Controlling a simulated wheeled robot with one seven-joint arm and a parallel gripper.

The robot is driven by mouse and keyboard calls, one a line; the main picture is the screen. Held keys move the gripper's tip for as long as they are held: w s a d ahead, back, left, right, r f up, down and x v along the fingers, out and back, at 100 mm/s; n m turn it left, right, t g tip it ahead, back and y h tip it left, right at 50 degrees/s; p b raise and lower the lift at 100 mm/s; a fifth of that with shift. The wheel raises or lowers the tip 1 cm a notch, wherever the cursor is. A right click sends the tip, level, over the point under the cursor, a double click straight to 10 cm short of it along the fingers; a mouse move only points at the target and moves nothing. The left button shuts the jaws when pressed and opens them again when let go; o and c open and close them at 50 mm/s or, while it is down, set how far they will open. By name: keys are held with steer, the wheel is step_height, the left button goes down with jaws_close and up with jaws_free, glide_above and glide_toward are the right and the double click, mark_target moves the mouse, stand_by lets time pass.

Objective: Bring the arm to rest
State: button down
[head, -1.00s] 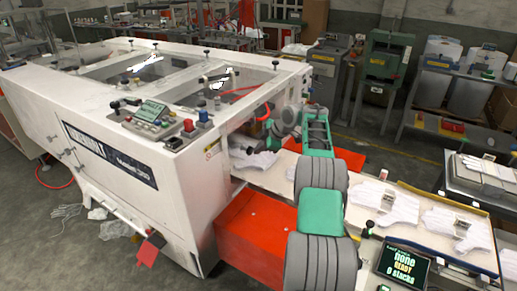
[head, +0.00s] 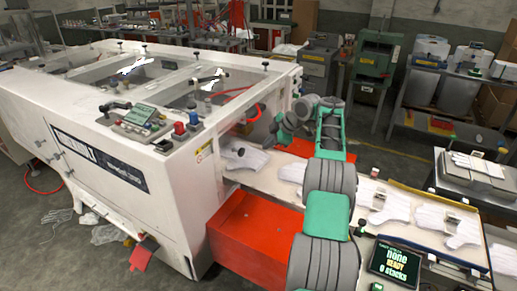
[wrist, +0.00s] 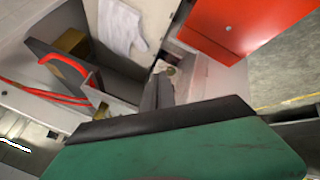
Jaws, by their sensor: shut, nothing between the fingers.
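My arm, green and grey, rises from the bottom of the head view and bends left beside the white machine (head: 180,160). My gripper (head: 270,141) is at the machine's open end, above the conveyor. In the wrist view, my gripper's dark fingers (wrist: 158,91) are together with nothing between them. A white glove (head: 246,157) lies at the machine opening, left of and below my gripper. A white glove also shows on the pale surface in the wrist view (wrist: 122,25), apart from the fingers.
Several white gloves lie on the belt (head: 270,178) and the blue-edged tray (head: 425,205). A red box (head: 250,235) stands below the belt. A screen (head: 396,260) reads "none READY 0 stacks". Open floor lies behind the belt.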

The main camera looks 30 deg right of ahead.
steer(key=shift+s+d+r+p, duration=0.2)
steer(key=shift+d+r+p, duration=0.25)
steer(key=shift+r+p, duration=0.35)
steer(key=shift+s+d+r+p, duration=0.25)
steer(key=shift+d+r+p, duration=0.2)
steer(key=shift+r+p, duration=0.3)
steer(key=shift+s+d+r+p, duration=0.2)
steer(key=shift+d+r+p, duration=0.35)
steer(key=shift+p, duration=0.4)
